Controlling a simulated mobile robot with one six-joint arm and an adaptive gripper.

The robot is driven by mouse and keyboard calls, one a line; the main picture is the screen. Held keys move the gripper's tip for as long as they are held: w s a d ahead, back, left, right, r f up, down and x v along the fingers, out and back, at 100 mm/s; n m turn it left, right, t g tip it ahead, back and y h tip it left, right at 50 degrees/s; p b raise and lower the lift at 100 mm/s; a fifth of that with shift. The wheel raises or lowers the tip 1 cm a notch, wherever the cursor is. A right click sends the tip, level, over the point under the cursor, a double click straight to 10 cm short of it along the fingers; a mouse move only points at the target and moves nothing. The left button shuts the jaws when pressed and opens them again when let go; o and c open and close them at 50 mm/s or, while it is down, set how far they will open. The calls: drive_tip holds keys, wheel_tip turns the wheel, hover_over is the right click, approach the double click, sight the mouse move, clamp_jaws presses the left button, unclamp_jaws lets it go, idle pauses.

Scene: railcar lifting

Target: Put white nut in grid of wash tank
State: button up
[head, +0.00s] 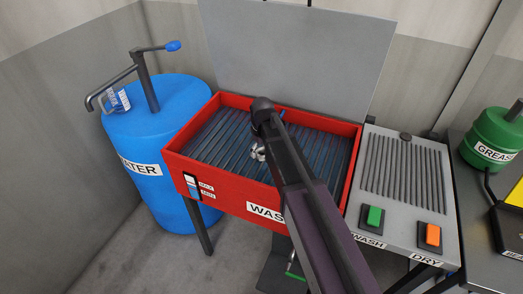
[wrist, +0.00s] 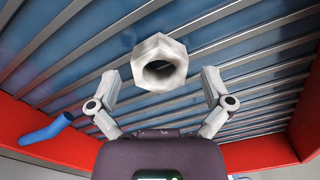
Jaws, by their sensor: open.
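The white nut (wrist: 159,62), a hexagon with a round hole, shows in the wrist view in front of the grid bars, just beyond my fingertips. My gripper (wrist: 161,88) is open, with one finger on each side and a gap to the nut on both sides. In the head view my gripper (head: 258,152) hangs low over the grid inside the red wash tank (head: 235,201). The grid (head: 213,140) has grey slanted bars over blue. I cannot tell whether the nut touches the bars; I cannot make it out in the head view.
The tank's raised grey lid (head: 290,50) stands behind. A blue water barrel (head: 150,190) with a pump is on the left. A ribbed panel (head: 410,170) with green and orange buttons is on the right.

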sight(262, 152)
wheel_tip(262, 152, up, 11)
drive_tip(key=p, duration=1.1)
drive_tip(key=shift+r, duration=0.2)
idle(0.5)
drive_tip(key=s+d+m, duration=0.4)
drive_tip(key=s+d, duration=0.3)
drive_tip(key=d, duration=0.3)
drive_tip(key=s+d+m, duration=0.5)
drive_tip(key=s+d, duration=0.3)
drive_tip(key=d, duration=0.2)
drive_tip(key=shift+s+d, duration=0.2)
drive_tip(key=shift+d, duration=0.2)
